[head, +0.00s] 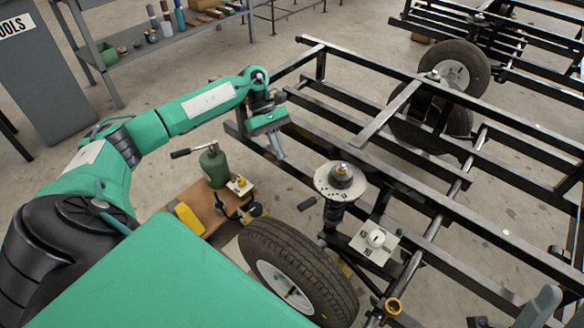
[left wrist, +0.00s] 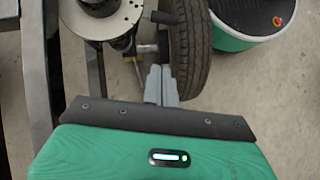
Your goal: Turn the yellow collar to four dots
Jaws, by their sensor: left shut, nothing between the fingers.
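The spring unit stands upright beside the wheel, with a pale round disc (head: 326,185) near its top that carries small dark marks. The disc also shows at the top left of the left wrist view (left wrist: 75,18). My left gripper (head: 281,156) is shut and empty, above the frame to the left of the disc and apart from it. Its closed grey fingers (left wrist: 161,70) show in the left wrist view.
Black frame rails (head: 440,102) surround the spring unit. A tyre (head: 300,268) stands in front of it. A white plate with a knob (head: 375,239) sits to its right and a brass-coloured ring (head: 393,306) lower down.

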